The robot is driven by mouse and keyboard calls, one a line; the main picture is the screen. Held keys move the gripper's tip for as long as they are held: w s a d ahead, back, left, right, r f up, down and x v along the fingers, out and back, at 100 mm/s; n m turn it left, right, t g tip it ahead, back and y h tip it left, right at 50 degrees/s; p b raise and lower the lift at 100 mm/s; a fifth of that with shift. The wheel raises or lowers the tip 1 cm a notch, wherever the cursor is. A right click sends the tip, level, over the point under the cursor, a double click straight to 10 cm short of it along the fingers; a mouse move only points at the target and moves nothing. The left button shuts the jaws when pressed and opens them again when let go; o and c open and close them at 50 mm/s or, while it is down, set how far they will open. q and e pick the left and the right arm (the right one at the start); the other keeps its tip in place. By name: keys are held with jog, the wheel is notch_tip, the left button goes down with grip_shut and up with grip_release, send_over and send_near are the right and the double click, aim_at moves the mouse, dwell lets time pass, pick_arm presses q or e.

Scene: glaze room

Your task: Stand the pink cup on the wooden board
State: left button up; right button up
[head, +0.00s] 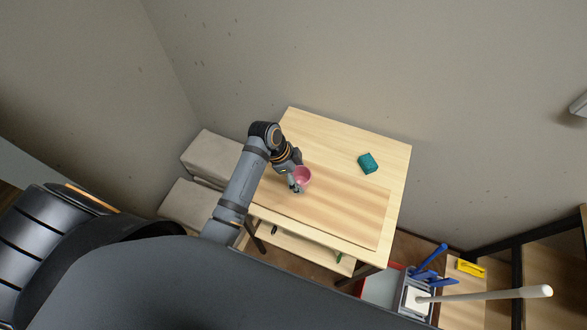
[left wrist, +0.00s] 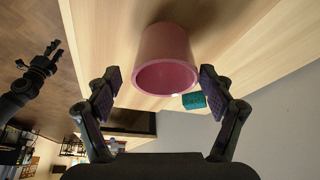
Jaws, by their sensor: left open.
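The pink cup (head: 303,175) stands upright, mouth up, on the wooden board (head: 345,210), near its left end. In the left wrist view, the pink cup (left wrist: 165,57) is between the two fingers of my left gripper (left wrist: 158,88). The fingers are open, with a gap on each side of the cup. My right gripper (left wrist: 45,60) shows small and dark at the left of the left wrist view, its fingers seemingly apart.
A teal block (head: 368,163) lies on the table (head: 340,135) behind the board; it also shows in the left wrist view (left wrist: 193,100). Grey padded blocks (head: 205,160) stand left of the table. A container with blue-handled tools (head: 430,265) is at the front right.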

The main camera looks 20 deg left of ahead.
pick_arm(q)
jog(key=b+v, duration=0.1)
jog(key=v, duration=0.6)
jog(key=shift+r, duration=0.2)
pick_arm(e)
jog(key=shift+s+a+f, duration=0.15)
jog(key=shift+s+f, duration=0.25)
jog(key=shift+f, duration=0.35)
